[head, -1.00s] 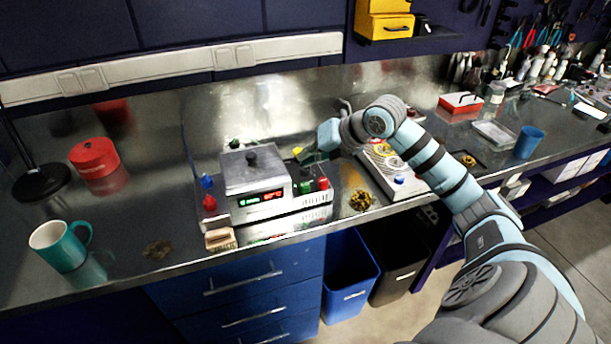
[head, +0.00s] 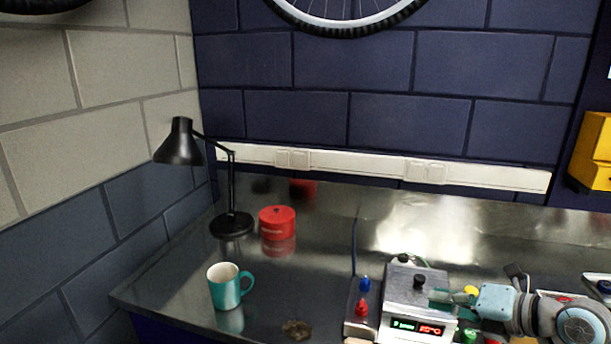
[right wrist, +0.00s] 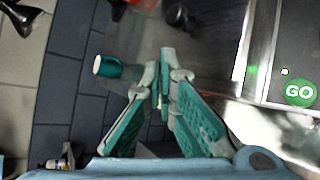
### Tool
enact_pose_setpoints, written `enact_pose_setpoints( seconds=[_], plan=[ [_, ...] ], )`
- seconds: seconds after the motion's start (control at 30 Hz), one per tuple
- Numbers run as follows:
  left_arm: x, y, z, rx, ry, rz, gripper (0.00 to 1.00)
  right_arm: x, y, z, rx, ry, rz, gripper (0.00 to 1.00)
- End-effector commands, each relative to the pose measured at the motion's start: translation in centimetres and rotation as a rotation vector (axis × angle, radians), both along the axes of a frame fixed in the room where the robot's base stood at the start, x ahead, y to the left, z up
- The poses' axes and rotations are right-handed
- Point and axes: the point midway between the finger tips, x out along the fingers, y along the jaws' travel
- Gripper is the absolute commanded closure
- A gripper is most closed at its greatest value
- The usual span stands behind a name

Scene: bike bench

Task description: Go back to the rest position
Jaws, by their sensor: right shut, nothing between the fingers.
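My right gripper (head: 440,297) comes in from the right edge in the head view, in front of or over the right side of a silver box with a lit display (head: 405,318). I cannot tell its exact height above the box. In the right wrist view its teal fingers (right wrist: 160,85) are closed together with nothing held. My left gripper is in neither view.
A teal mug (head: 226,287), a red tin (head: 277,222) and a black desk lamp (head: 232,222) stand on the left of the metal bench. Blue and red knobs (head: 363,297) sit left of the box. A yellow bin (head: 594,150) hangs at the right.

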Motion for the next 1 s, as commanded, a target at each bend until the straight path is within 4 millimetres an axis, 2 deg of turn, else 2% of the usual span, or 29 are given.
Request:
enact_pose_setpoints(
  seconds=[0.03,0.07,0.1,0.13,0.17,0.2,0.27,0.3,0.33,0.4,0.5,0.63,0.7,0.83,0.9,1.0],
  plan=[
    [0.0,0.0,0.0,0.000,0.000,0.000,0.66,-0.7,4.1,1.4,0.194,-0.089,0.054,1.00],
    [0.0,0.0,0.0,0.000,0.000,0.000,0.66,-1.3,6.4,3.4,0.378,-0.168,0.063,1.00],
    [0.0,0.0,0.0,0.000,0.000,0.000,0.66,-2.1,7.5,6.2,0.642,-0.263,0.013,1.00],
    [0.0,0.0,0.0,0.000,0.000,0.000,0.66,-2.6,6.7,7.8,0.834,-0.317,-0.072,1.00],
    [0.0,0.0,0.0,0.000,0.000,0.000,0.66,-2.9,4.9,8.3,1.014,-0.348,-0.193,1.00],
    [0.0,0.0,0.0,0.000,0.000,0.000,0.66,-3.3,1.7,7.2,1.224,-0.351,-0.405,1.00],
    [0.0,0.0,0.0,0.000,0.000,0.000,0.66,-4.8,-2.8,2.5,1.448,-0.288,-0.759,1.00],
    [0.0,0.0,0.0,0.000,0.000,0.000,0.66,-6.1,-4.4,-1.3,1.519,-0.214,-0.959,1.00],
    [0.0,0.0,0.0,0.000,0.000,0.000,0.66,-7.3,-5.0,-4.1,1.549,-0.149,-1.094,1.00],
    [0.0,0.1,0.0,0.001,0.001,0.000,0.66,-10.3,-5.2,-9.8,1.572,0.009,-1.353,1.00],
    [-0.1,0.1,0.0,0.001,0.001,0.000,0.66,-14.8,-3.7,-15.8,1.539,0.227,-1.620,1.00],
    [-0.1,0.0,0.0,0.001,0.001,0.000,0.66,-20.6,-0.7,-20.9,1.446,0.496,-1.858,1.00],
    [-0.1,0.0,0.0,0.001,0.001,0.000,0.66,-23.6,1.2,-22.7,1.382,0.638,-1.952,1.00],
    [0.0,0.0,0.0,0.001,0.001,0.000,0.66,-29.3,4.9,-24.9,1.243,0.901,-2.083,1.00],
    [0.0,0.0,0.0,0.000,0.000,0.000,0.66,-28.2,4.2,-28.8,1.231,0.891,-2.102,1.00],
    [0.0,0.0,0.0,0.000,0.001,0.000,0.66,-28.0,3.7,-34.1,1.213,0.897,-2.130,1.00]
  ],
)
